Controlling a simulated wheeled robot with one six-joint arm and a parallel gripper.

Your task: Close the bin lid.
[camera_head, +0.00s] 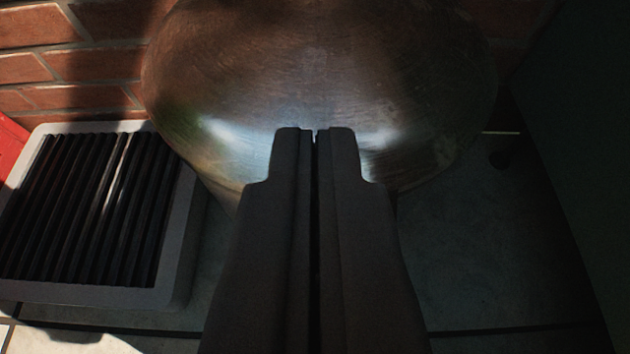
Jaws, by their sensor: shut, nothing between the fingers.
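A large round metal lid (320,60), brownish and shiny, fills the top middle of the view. I take it to be the bin lid; the bin body is mostly hidden beneath it and behind my gripper. My gripper (314,132) points at the lid's near part, with its two dark fingers together and nothing between them. The fingertips overlap the lid in the picture. I cannot tell whether they touch it. How far the lid stands open is also unclear from this angle.
A grey-framed box with black slats (90,210) stands at the left, with a red thing (10,145) beside it. A brick wall (100,65) is behind. A dark green surface (580,150) rises at the right. Tiled floor (490,260) lies between.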

